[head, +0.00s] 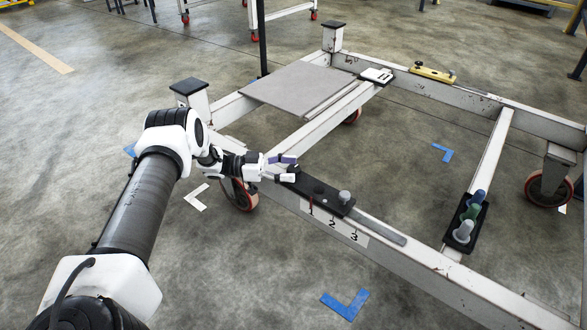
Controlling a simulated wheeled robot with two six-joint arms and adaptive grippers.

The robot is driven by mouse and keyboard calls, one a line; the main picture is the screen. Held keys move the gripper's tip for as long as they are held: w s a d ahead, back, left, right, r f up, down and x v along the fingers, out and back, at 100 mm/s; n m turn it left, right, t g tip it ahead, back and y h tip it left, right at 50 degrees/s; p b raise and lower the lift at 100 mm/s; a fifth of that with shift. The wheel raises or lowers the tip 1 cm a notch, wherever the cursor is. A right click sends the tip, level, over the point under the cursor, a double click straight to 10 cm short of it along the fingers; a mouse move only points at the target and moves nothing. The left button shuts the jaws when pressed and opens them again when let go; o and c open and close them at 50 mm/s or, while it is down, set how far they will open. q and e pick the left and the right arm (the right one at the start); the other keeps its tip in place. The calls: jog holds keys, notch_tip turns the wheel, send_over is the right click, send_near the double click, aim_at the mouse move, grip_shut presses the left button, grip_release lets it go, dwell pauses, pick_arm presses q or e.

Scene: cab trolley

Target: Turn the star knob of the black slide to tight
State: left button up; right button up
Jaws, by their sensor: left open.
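The black slide (330,201) lies along the near white beam of the trolley frame, above a white label marked 1, 2, 3. A grey upright peg or knob (345,197) stands near its right end, and a low dark round shape (318,187) sits left of it. I cannot tell which part is the star knob; it may be hidden by my gripper. My left gripper (291,168) is open over the slide's left end, its fingers pointing right. Whether it touches anything is too small to tell. My right gripper is out of view.
A grey bar (378,230) runs on right of the slide. A black holder (472,241) with several coloured pegs sits on the cross beam at right. A grey panel (290,88), a white block (377,76) and a yellow level-like tool (432,75) lie farther back. Corner posts (190,98) rise from the frame.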

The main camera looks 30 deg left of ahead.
pick_arm(q)
jog(key=v, duration=1)
jog(key=shift+a, duration=0.2)
jog(key=shift+s+f, duration=0.1)
